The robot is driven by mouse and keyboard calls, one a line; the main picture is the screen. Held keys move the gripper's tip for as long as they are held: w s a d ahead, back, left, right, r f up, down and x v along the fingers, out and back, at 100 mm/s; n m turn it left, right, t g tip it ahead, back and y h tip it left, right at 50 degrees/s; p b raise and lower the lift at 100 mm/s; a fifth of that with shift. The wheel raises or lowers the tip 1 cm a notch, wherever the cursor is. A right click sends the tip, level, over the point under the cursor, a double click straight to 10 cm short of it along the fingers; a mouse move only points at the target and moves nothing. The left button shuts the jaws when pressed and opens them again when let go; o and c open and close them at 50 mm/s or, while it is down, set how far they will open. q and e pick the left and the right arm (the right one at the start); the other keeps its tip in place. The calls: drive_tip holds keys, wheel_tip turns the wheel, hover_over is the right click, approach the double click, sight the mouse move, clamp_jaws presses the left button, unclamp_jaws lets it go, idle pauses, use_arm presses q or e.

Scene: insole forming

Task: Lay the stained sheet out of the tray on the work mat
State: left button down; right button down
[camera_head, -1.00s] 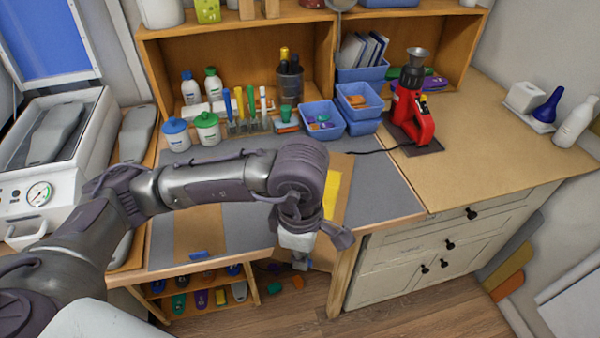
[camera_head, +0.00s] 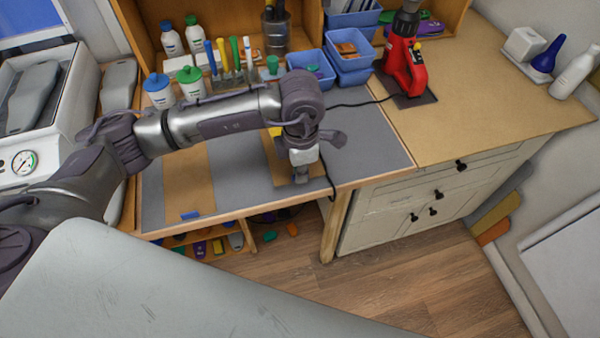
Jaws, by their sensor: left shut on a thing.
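My left gripper (camera_head: 302,176) points down over the front part of the bench, near its front edge. It is shut on the near end of a tan sheet (camera_head: 277,166). The sheet has a yellow patch (camera_head: 275,132) at its far end, partly behind my arm. It lies over the grey work mat (camera_head: 362,150) and looks about flat; I cannot tell whether it touches the mat all over. My left wrist and forearm hide part of the sheet and mat. I cannot pick out the tray for certain. My right gripper is not in view.
A brown strip (camera_head: 190,178) with a blue tag lies on the mat's left. Bottles, markers and blue bins (camera_head: 350,62) stand behind. A red tool (camera_head: 403,70) stands at the right, its black cable (camera_head: 355,104) crossing the mat. The mat's right part is otherwise clear.

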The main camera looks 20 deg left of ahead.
sight(300, 187)
use_arm(q)
drive_tip(key=shift+w+a+f, duration=0.1)
drive_tip(key=shift+w+f, duration=0.05)
drive_tip(key=shift+w, duration=0.15)
drive_tip(key=shift+f, duration=0.3)
wheel_tip(300, 187, down, 2)
drive_tip(key=shift+f+p, duration=0.2)
drive_tip(key=shift+p, duration=0.6)
drive_tip(key=shift+f, duration=0.7)
drive_tip(key=c, duration=1.8)
unclamp_jaws()
drive_tip(key=o, duration=0.5)
